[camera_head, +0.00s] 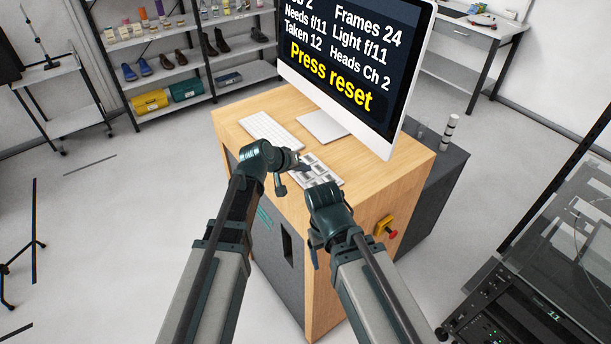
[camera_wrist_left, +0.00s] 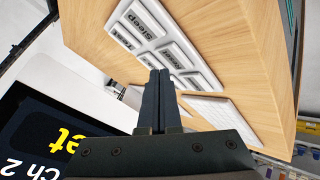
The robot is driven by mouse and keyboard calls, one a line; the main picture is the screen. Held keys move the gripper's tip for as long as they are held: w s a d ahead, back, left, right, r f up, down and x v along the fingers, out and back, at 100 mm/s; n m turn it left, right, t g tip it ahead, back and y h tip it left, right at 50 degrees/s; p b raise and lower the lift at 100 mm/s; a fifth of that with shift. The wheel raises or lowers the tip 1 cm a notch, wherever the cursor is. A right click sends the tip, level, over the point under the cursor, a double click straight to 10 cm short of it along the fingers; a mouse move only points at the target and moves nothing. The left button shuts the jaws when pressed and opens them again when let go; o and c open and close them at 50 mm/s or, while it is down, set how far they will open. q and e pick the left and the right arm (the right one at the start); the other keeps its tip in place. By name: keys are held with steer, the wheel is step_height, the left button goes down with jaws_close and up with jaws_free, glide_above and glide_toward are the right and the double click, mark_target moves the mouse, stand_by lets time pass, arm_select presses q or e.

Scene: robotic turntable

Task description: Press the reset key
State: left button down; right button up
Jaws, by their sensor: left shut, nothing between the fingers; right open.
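A small light keypad (camera_head: 322,174) with several keys lies on the wooden desk top, in front of the monitor. Contact cannot be told. My right gripper (camera_head: 326,193) is open near the desk's front edge, its fingers mostly hidden.
The monitor (camera_head: 350,60) reads "Press reset" in yellow. A white keyboard (camera_head: 272,131) lies left of its stand. A yellow box with a red button (camera_head: 385,228) is on the desk's side. Shelves stand behind; a rack device (camera_head: 510,310) is at right.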

mark_target(304, 178)
arm_select(q)
steer(key=shift+f, duration=0.15)
steer(key=shift+f+b, duration=0.3)
steer(key=shift+b, duration=0.1)
steer(key=shift+f+b, duration=0.4)
stand_by(0.6)
steer(key=shift+r, duration=0.1)
steer(key=shift+r+p, duration=0.75)
steer(key=shift+p, duration=0.1)
steer(key=shift+r, duration=0.1)
step_height(304, 178, up, 5)
steer(key=p, duration=0.5)
